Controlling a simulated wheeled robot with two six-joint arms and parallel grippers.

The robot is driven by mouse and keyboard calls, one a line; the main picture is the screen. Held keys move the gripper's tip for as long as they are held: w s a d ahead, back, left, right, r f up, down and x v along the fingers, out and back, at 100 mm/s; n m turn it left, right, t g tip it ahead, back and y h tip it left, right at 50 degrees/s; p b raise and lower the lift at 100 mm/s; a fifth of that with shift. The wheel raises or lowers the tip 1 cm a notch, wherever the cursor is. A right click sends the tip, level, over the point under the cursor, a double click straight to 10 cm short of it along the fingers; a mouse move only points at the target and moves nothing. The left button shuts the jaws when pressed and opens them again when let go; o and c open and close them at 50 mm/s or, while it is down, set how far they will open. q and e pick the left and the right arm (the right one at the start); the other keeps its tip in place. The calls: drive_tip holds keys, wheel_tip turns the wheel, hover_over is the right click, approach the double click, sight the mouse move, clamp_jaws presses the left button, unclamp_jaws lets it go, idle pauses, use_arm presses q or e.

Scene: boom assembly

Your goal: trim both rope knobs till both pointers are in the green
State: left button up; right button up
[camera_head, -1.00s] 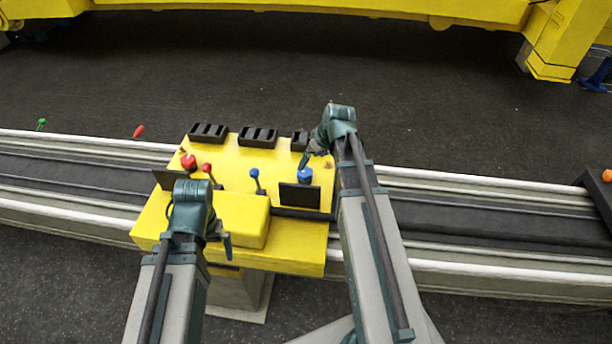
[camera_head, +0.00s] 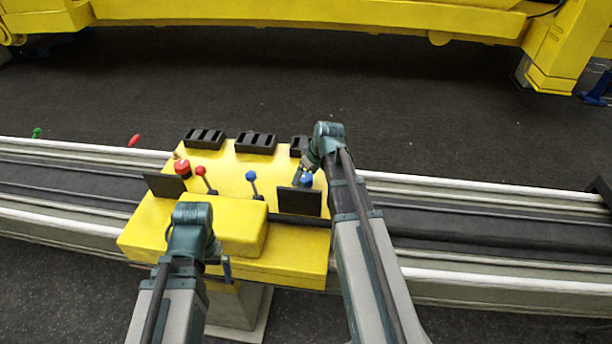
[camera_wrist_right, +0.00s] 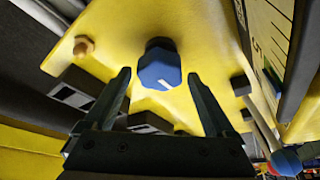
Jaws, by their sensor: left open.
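The blue rope knob (camera_head: 306,180) stands on the yellow console, partly hidden by a black panel. In the right wrist view the blue knob (camera_wrist_right: 160,70) has a white mark and lies between the tips of my right gripper (camera_wrist_right: 158,78), which is open around it without visible contact. My right gripper (camera_head: 302,170) also shows in the head view. The red knob (camera_head: 183,169) stands at the console's left, with no gripper at it. My left gripper (camera_head: 224,266) is open near the console's front edge. A gauge face (camera_wrist_right: 268,45) with scale lines and green shows edge-on; its pointer is unreadable.
The yellow console (camera_head: 285,262) carries a red-balled lever (camera_head: 201,172), a blue-balled lever (camera_head: 251,176) and black slotted boxes (camera_head: 255,143). Black upright panels (camera_head: 299,202) stand before the knobs. A rail (camera_head: 470,280) runs behind and beside the console.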

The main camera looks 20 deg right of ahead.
drive_tip(key=c, duration=1.1)
drive_tip(key=shift+o, duration=0.2)
drive_tip(key=shift+a+m+h, duration=0.1)
drive_tip(key=shift+m+h, duration=0.7)
drive_tip(key=shift+m, duration=1.3)
drive_tip(key=o, duration=1.3)
drive_tip(key=p+v, duration=1.2)
drive_tip(key=v, duration=0.2)
drive_tip(key=shift+s+f+p, duration=0.1)
drive_tip(key=shift+p, duration=0.3)
drive_tip(key=shift+f, duration=0.1)
